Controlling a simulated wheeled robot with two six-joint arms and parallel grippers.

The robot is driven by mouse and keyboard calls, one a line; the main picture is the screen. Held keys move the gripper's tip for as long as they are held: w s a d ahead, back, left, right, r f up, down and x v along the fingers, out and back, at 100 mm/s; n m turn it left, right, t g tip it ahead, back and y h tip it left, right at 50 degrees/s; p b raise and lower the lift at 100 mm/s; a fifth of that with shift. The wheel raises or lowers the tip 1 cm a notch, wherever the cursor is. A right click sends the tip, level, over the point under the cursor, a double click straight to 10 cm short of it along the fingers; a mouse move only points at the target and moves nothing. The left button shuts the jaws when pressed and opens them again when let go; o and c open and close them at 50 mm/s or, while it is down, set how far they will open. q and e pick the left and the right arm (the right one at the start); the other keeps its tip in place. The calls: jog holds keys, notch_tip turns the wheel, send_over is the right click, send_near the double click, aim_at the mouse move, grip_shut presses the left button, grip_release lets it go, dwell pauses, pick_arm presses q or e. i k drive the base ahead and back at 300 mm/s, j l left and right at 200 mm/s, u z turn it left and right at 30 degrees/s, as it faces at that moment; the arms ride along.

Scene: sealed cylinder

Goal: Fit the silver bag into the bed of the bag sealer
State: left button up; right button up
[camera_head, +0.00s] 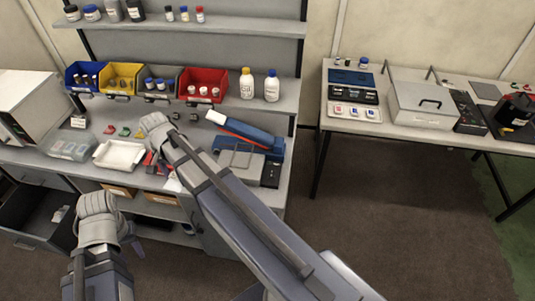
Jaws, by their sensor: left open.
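The bag sealer appears to be the blue machine (250,138) with a raised white and red bar at the right end of the workbench. A grey box-like part (240,163) sits in front of it. I cannot make out the silver bag for certain; a small pale patch (173,185) shows at the bench's front edge beside my right forearm. My left gripper (131,238) is open, low in front of the bench, partly hidden by its own wrist and away from the sealer.
The workbench (45,160) holds a white tray (119,155), a clear box (74,145) and a row of coloured bins (203,85) behind. An open drawer (40,218) juts out at left. A side table (345,115) with equipment stands right; the floor between is clear.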

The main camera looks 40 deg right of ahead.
aim_at(242, 156)
jog(key=k+l, duration=0.15)
jog(key=l, duration=0.2)
jog(key=k+l, duration=0.2)
jog(key=l, duration=0.15)
jog(key=k+l, duration=0.15)
jog(key=l, duration=0.2)
jog(key=k+l, duration=0.2)
jog(key=l, duration=0.15)
jog(key=k+l, duration=0.15)
jog(key=l, duration=0.2)
